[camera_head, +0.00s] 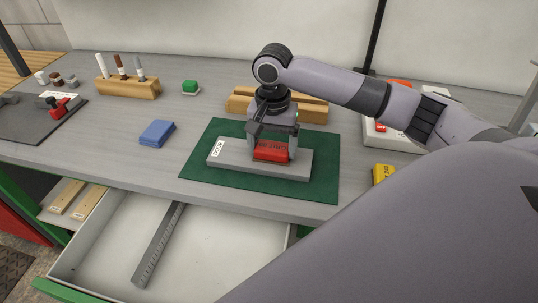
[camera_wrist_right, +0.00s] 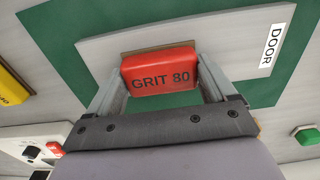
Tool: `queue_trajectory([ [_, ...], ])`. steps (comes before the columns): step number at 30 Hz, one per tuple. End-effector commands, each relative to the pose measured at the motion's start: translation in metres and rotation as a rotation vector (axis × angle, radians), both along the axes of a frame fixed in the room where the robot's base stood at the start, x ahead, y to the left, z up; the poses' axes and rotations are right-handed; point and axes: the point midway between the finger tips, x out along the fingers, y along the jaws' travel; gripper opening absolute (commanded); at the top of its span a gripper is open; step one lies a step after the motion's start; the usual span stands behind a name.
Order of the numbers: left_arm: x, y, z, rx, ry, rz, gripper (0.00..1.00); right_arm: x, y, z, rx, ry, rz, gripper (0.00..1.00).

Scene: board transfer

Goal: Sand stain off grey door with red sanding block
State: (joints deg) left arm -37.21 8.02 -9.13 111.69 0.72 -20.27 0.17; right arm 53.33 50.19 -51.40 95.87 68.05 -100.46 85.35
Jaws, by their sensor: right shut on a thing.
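The grey door (camera_head: 235,155) lies flat on a green mat (camera_head: 325,187), with a white label reading DOOR (camera_wrist_right: 271,46) at one end. My right gripper (camera_head: 272,150) is shut on the red sanding block (camera_head: 270,154), which reads GRIT 80 in the right wrist view (camera_wrist_right: 160,72). The block is at the door's upper face, right of its middle in the head view. A thin brownish edge shows by the block in the wrist view. Whether the block touches the door I cannot tell. No stain shows; the block and gripper may hide it. My left gripper is not in view.
A blue block (camera_head: 157,133) lies left of the mat and a yellow block (camera_head: 383,174) right of it. A wooden stand (camera_head: 320,110) is behind the mat. An open drawer (camera_head: 105,250) is below the front edge.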

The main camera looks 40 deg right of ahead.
Motion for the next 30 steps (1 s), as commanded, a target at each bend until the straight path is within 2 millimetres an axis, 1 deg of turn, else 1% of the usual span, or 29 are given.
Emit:
queue_trajectory([
  [1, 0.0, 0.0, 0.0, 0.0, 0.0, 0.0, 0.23, -0.002, -0.002, -0.002, -0.004, 0.007, -0.001, 0.51],
  [9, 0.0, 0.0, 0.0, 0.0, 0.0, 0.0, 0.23, -0.013, -0.011, -0.001, -0.005, 0.009, -0.001, 0.51],
  [12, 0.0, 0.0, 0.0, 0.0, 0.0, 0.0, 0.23, -0.013, -0.011, 0.0, -0.004, 0.007, 0.0, 0.51],
  [30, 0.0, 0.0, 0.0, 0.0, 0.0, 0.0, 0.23, 0.007, 0.006, 0.0, 0.001, 0.002, 0.001, 0.51],
])
